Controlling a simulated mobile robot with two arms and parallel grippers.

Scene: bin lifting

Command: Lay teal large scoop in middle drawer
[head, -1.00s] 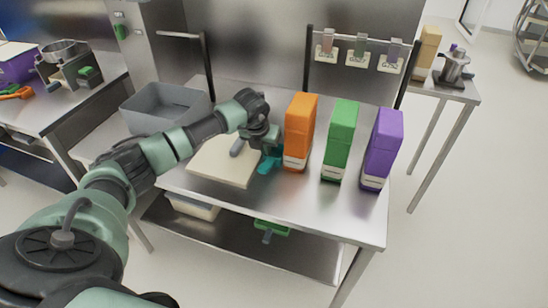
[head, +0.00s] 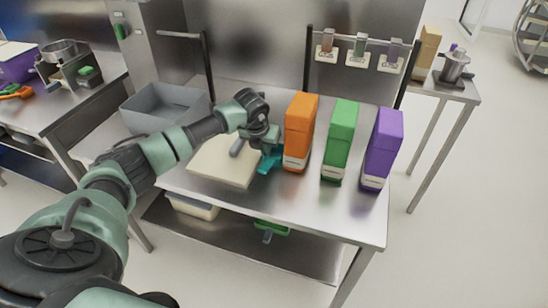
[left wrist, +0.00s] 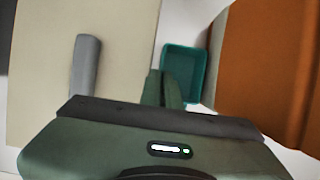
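The teal large scoop (head: 268,163) is at the right edge of a cream board on the steel table, left of the orange box. Its open square bowl also shows in the left wrist view (left wrist: 184,72). My left gripper (head: 268,148) is down at the scoop. In the left wrist view its fingers (left wrist: 163,88) are close together at the bowl's left side and look shut on the scoop's handle, which they mostly hide. My right gripper is not in view. No middle drawer can be made out.
Orange (head: 299,130), green (head: 340,140) and purple (head: 382,150) boxes stand right of the scoop. A grey-handled tool (head: 238,147) lies on the cream board (head: 222,165). A grey bin (head: 165,107) is at the left. The table's front right is clear.

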